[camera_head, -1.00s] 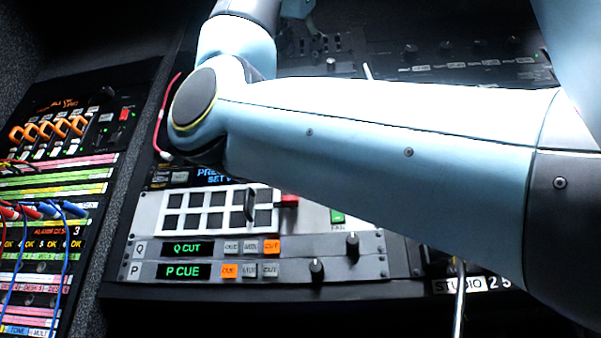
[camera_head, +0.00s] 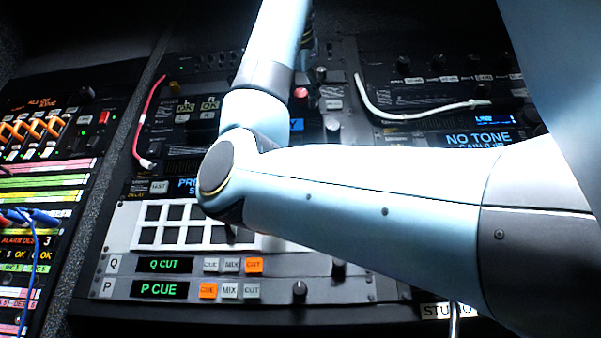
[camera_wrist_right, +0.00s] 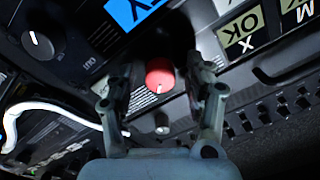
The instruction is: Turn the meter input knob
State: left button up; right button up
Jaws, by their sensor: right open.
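A red round knob (camera_wrist_right: 160,76) with a pale pointer line sits on a dark panel in the right wrist view. A red knob also shows in the head view (camera_head: 300,92), just right of my forearm. My right gripper (camera_wrist_right: 160,82) is open, its two fingers on either side of the red knob in the picture; I cannot tell whether they touch it. A black knob with a white pointer (camera_wrist_right: 38,45) is at the upper left of the wrist view. No readable label marks which one is the meter input knob. My left gripper is not in view.
My right arm covers much of the middle rack. A white cable (camera_head: 400,112) loops at the right and a red cable (camera_head: 149,125) hangs at the left.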

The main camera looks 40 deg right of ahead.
grip_shut()
dwell(0.3)
jog(key=n+b, duration=0.1)
jog(key=n, duration=0.2)
jog(key=shift+n, duration=0.4)
jog(key=n+b, duration=0.1)
jog(key=n, duration=0.3)
jog(key=shift+n+b, duration=0.4)
